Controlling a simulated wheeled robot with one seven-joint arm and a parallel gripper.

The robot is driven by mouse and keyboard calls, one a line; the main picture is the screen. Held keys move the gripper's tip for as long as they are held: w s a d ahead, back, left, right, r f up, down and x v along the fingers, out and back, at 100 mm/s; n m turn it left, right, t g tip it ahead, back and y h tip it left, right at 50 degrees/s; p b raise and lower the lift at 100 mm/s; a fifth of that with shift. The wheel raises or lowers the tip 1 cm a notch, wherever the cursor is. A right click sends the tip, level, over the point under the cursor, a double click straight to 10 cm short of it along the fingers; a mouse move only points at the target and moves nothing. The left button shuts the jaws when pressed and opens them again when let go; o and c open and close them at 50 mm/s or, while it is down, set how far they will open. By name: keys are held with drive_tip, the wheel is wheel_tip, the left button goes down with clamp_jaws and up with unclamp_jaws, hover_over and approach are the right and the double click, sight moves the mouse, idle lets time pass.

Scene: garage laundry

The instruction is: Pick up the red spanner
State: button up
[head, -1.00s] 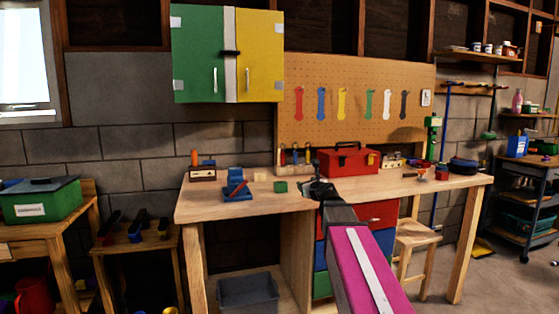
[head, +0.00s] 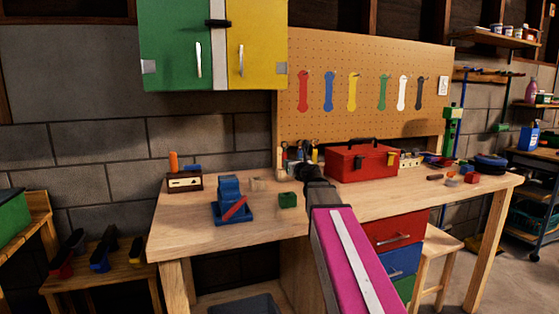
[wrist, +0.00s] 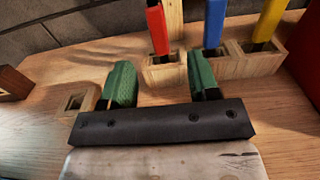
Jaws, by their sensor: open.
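The red spanner (head: 303,91) hangs on the pegboard (head: 370,110), leftmost in a row of coloured spanners. It is not seen in the wrist view. My gripper (head: 303,171) is over the workbench, below the spanner and apart from it. In the wrist view my gripper (wrist: 161,80) shows two green fingers spread wide, with nothing between them.
In the wrist view, red (wrist: 157,28), blue (wrist: 214,24) and yellow (wrist: 270,20) handles stand in wooden holders close beyond my fingers. A red toolbox (head: 362,162) sits to the right on the workbench (head: 215,240).

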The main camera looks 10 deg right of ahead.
sight(283, 156)
drive_tip(key=shift+w+a+r, duration=0.1)
drive_tip(key=shift+w+a, duration=0.35)
drive_tip(key=shift+w, duration=1.45)
drive_tip(key=shift+w+a+r, duration=0.1)
drive_tip(key=shift+w+a, duration=0.3)
drive_tip(key=shift+w, duration=1.45)
drive_tip(key=shift+w+a, duration=0.45)
drive_tip(key=shift+w, duration=1.45)
clamp_jaws()
